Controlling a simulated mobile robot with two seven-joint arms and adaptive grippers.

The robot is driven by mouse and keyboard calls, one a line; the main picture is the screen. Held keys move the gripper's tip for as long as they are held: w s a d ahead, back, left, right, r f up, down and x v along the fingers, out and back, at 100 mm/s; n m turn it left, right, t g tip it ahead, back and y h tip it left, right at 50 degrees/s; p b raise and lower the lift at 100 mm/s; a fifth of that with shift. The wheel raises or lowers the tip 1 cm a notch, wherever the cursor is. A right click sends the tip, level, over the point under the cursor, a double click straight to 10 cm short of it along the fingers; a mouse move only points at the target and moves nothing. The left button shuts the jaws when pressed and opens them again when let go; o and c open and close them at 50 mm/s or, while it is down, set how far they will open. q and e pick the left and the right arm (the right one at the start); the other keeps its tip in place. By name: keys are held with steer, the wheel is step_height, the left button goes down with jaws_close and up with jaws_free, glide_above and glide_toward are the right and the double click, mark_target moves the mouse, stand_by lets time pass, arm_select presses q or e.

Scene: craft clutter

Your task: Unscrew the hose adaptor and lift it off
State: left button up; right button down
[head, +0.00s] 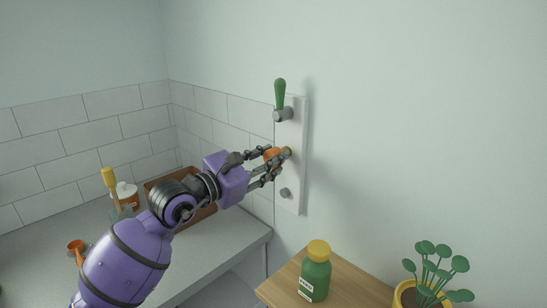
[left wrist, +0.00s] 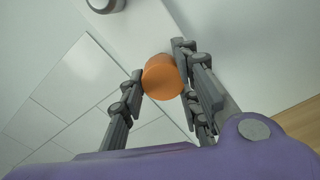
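The orange hose adaptor (head: 272,153) is at the middle of a white wall panel (head: 292,187), by a brass-coloured fitting (head: 288,151). Whether it still sits on the fitting's thread is too small to tell. In the left wrist view the adaptor (left wrist: 163,77) shows as a round orange end between the fingers. My left gripper (head: 275,160) reaches in from the left, with one finger on each side of the adaptor. In the left wrist view its fingertips (left wrist: 160,65) appear to touch the adaptor's sides. My right gripper is not in view.
A green bottle (head: 315,277) and a potted plant (head: 433,272) stand on a wooden top (head: 277,287). A brown tray (head: 160,192) is on the counter behind my arm.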

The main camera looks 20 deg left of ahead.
arm_select(q)
steer(key=shift+d+f, duration=0.1)
steer(key=shift+f, duration=0.1)
jaws_close()
steer(key=n, duration=0.2)
steer(key=shift+d+n, duration=0.1)
steer(key=shift+n, duration=0.3)
steer(key=shift+s+n, duration=0.1)
steer(key=shift+n, duration=1)
steer(key=shift+s+a, duration=0.2)
steer(key=shift+s, duration=0.25)
steer(key=shift+s+r, duration=0.1)
steer(key=shift+s, duration=0.05)
